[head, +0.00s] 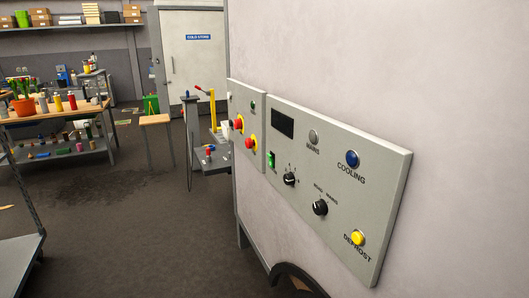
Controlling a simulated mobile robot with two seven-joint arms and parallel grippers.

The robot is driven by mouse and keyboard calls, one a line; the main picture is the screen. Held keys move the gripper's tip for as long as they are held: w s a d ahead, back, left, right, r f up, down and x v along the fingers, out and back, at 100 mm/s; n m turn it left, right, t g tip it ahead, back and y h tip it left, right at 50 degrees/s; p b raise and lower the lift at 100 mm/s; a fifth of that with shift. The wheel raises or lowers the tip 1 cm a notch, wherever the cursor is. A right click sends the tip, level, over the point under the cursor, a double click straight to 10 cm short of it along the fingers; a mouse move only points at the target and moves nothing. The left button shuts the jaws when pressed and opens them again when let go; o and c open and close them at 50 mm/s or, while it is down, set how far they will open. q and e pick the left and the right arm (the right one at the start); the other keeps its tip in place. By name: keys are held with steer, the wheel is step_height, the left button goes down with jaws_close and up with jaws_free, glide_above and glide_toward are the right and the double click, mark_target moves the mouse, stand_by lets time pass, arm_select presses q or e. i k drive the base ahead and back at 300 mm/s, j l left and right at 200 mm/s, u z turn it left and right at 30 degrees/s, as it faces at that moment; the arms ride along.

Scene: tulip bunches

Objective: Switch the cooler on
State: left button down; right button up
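A grey control panel (345,190) is fixed to the pale wall on the right. It bears a dark display (283,122), a grey round lamp or button marked MAINS (313,136) and a blue one marked COOLING (352,158). Below are a small green switch (271,160), a black knob (289,179), a second black knob (320,207) and a yellow button marked DEFROST (358,237). The knob settings are too small to read surely. Neither of my grippers is in view.
A smaller panel (246,118) with two red buttons on yellow adjoins on the left. Further back are a trolley (210,155), a stool (156,121), a workbench (60,112) and a white door (195,60). A metal rack edge (20,262) is at lower left. The floor between is clear.

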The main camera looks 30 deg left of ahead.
mark_target(270, 163)
steer(key=i+j, duration=0.15)
steer(key=j, duration=0.2)
steer(key=i+j, duration=0.1)
steer(key=j, duration=0.25)
steer(key=i+j, duration=0.15)
steer(key=j, duration=0.15)
steer(key=i+j, duration=0.1)
steer(key=j, duration=0.25)
